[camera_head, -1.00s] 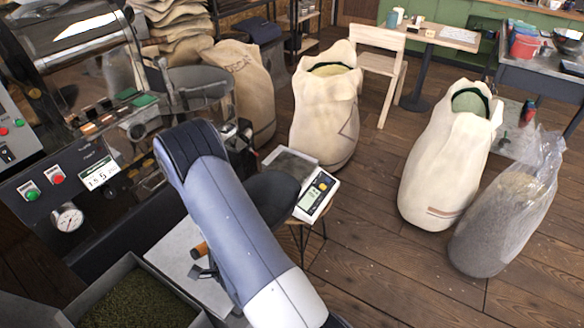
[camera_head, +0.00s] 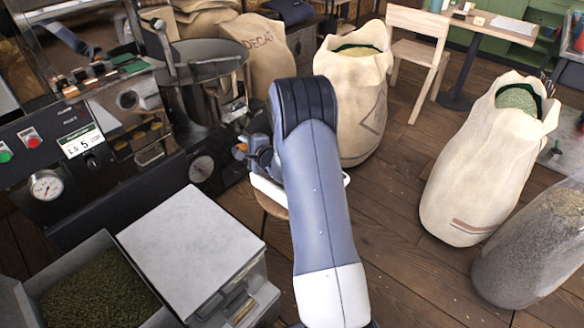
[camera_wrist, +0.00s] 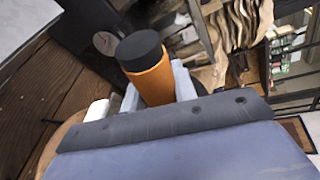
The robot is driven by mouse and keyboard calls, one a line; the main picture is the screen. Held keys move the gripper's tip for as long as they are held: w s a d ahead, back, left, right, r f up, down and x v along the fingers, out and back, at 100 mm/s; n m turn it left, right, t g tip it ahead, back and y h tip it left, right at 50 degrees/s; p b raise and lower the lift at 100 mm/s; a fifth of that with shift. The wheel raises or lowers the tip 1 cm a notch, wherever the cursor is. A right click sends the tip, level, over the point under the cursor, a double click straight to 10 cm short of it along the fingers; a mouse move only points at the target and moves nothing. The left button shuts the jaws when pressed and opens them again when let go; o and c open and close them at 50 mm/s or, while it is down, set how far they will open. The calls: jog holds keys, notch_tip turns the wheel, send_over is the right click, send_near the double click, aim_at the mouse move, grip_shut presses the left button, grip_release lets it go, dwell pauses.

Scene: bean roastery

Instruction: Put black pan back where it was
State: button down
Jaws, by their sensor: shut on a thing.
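The black pan shows only by its orange handle with a black end cap (camera_wrist: 148,62) in the wrist view. My gripper (camera_wrist: 157,92) is shut around this handle, with a blue-grey finger on each side. The pan's dark bowl is out of sight in both current views. In the head view my gripper (camera_head: 257,152) is partly visible left of my arm, above the white scale (camera_head: 268,192) on the small round stool (camera_head: 272,208). My arm covers most of the scale and stool.
A white-topped box (camera_head: 190,245) stands at lower left, its top bare, beside a bin of green beans (camera_head: 60,245). The roaster (camera_head: 95,165) stands behind them. Open sacks (camera_head: 350,100) (camera_head: 470,185) stand behind and right. Wooden floor (camera_head: 400,225) is free between them.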

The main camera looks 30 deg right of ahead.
notch_tip(320, 180, down, 9)
jog(key=w+d+b, duration=0.1)
jog(key=d+b, duration=0.1)
jog(key=shift+w+d+f+b, duration=0.15)
jog(key=shift+w+d+b, duration=0.15)
jog(key=shift+d+b, duration=0.1)
jog(key=c, duration=1.1)
grip_release()
jog(key=shift+f, duration=0.1)
jog(key=p+v, duration=0.1)
jog(key=v, duration=1.1)
jog(key=shift+s+a, duration=0.1)
jog(key=shift+a, duration=0.05)
